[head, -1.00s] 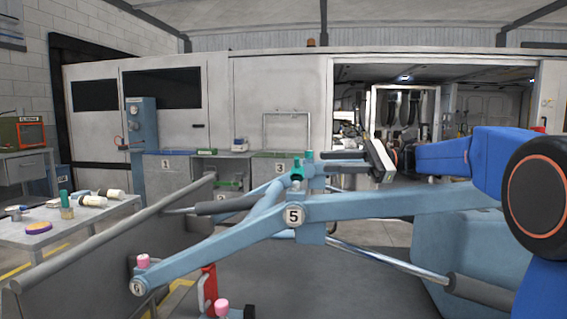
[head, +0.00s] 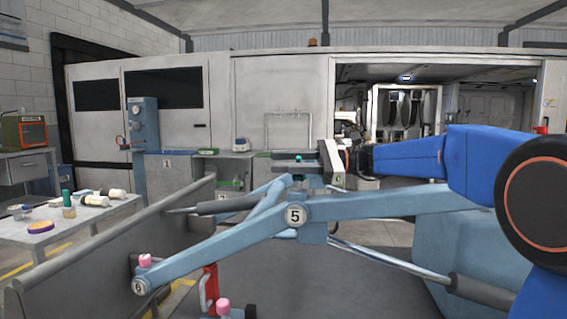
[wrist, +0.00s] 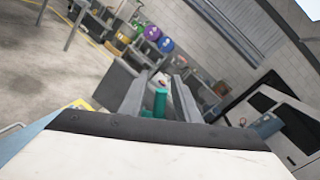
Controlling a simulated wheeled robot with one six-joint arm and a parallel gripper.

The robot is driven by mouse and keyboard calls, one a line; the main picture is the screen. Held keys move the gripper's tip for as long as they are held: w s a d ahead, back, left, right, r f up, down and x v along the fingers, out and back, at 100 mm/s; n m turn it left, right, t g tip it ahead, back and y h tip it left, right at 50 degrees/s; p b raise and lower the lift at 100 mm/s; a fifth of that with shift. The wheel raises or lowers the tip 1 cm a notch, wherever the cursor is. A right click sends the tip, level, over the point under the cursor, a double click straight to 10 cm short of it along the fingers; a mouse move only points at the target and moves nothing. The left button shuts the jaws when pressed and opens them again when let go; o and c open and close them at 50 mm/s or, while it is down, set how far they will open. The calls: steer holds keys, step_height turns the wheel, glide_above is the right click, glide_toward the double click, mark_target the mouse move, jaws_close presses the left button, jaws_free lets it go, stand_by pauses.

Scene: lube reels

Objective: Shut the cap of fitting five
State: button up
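Fitting five (head: 298,179) is on the pale blue linkage above the round plate marked 5 (head: 295,215). Its lower part shows just under my gripper (head: 288,161). A green cap (head: 298,158) shows between the two grey fingers. In the wrist view the green cap (wrist: 160,101) stands upright between the fingers (wrist: 160,93), with a narrow gap on each side. My gripper appears open around it.
The linkage carries another plate (head: 140,286) with a pink-capped fitting (head: 145,260) at lower left. A second pink cap (head: 223,304) stands lower down. A grey rail (head: 110,228) runs beside the linkage. A side table (head: 72,222) holds bottles and tins at left.

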steer(key=shift+c, duration=0.5)
jaws_close()
steer(key=shift+s+a+f+n+h, duration=0.15)
steer(key=shift+s+f+n, duration=0.3)
steer(key=shift+n, duration=0.45)
steer(key=shift+s+a+f+n+h, duration=0.1)
steer(key=shift+s+f+n+h, duration=0.2)
steer(key=shift+s+n, duration=0.45)
steer(key=shift+s+a+f+n+h, duration=0.15)
steer(key=shift+s+f+n, duration=0.2)
steer(key=shift+n, duration=0.7)
steer(key=shift+d+f+t, duration=0.1)
steer(key=shift+t, duration=0.2)
steer(key=shift+o, duration=0.5)
jaws_free()
